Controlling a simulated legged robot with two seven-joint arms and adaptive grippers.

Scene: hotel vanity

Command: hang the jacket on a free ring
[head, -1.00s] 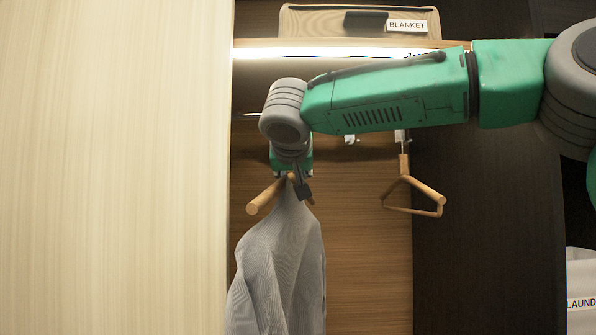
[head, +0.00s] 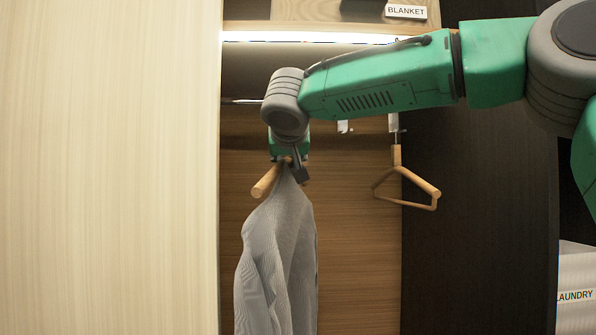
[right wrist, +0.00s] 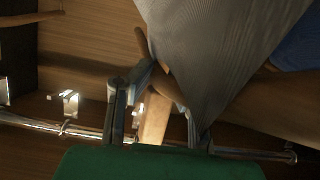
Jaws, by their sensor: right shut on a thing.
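The jacket (head: 278,250), grey and finely striped, hangs from a wooden hanger (head: 265,182). My right gripper (head: 292,167) is shut on the top of this hanger and holds it in front of the closet's back panel. The right wrist view shows the jacket (right wrist: 225,45) close beyond the fingers (right wrist: 155,108). A small bright metal ring (head: 345,127) without a hanger shows under the rail (head: 240,101); a ring also shows in the right wrist view (right wrist: 68,101). My wrist and forearm hide much of the rail. My left gripper is not in view.
An empty wooden hanger (head: 405,185) hangs at the right of the closet. A pale panel (head: 110,170) fills the left side and a dark panel (head: 480,220) stands at right. A box labelled BLANKET (head: 405,12) sits above; a LAUNDRY bag (head: 575,315) is lower right.

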